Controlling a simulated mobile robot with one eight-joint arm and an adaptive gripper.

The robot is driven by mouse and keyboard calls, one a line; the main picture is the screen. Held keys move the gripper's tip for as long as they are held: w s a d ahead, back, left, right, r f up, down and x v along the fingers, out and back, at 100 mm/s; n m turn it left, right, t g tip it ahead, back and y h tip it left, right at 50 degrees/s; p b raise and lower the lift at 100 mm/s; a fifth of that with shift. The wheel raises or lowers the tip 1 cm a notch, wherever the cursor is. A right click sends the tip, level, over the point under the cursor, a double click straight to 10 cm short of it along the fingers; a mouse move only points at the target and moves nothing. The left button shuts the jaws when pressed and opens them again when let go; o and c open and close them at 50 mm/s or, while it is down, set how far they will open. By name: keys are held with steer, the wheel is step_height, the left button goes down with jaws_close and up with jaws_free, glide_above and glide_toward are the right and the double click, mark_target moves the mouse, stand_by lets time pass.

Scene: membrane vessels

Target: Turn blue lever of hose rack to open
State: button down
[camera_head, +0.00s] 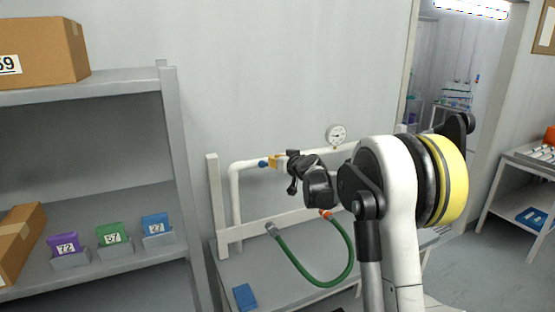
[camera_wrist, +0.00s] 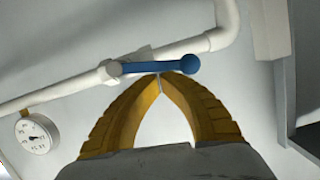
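The blue lever (camera_wrist: 160,66) lies along the white pipe in the wrist view, with its pivot at the left and its rounded end at the right. In the head view only a small blue part of the lever (camera_head: 263,164) shows, by the pipe of the white hose rack (camera_head: 213,200). My gripper (camera_wrist: 159,79) has its yellow fingertips together, right at the lever's lower edge near its middle. Contact cannot be told. In the head view my gripper (camera_head: 272,162) is at the pipe's left part and hides much of the lever and valve.
A gauge (camera_head: 336,134) sits on the pipe. A green hose (camera_head: 318,283) hangs below in a loop. A blue box (camera_head: 244,297) lies on the table (camera_head: 285,282) under the rack. A grey shelf (camera_head: 120,80) with boxes stands at the left.

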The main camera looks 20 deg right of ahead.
steer(key=shift+a+f+n, duration=0.2)
steer(key=shift+f+n, duration=0.15)
steer(key=shift+n, duration=0.25)
stand_by(0.3)
